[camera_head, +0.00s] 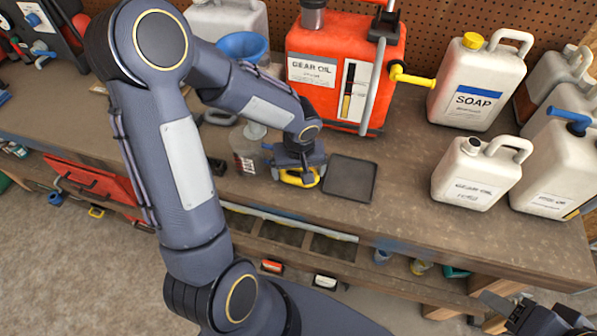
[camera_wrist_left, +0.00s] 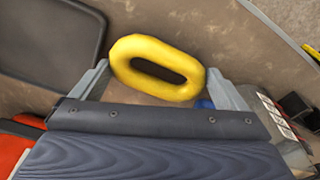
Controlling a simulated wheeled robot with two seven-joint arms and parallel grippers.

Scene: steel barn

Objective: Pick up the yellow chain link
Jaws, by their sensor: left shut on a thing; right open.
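The yellow chain link (camera_head: 301,181) is at my left gripper (camera_head: 298,170), low over the workbench near its front edge. In the left wrist view the link (camera_wrist_left: 150,46) is an oval yellow ring. It lies between the two grey fingers of my left gripper (camera_wrist_left: 158,85), which are shut on it. The gripper hides part of the link in the head view, and I cannot tell whether the link touches the bench. My right gripper (camera_head: 497,312) is open at the bottom right corner, apart from the link and beyond the bench's front edge.
A dark square tray (camera_head: 350,179) lies just right of the left gripper. A clear jug (camera_head: 245,152) stands to its left. A red gear oil can (camera_head: 345,75) stands behind. White jugs, including soap (camera_head: 476,85) and gear oil (camera_head: 480,176), stand on the right.

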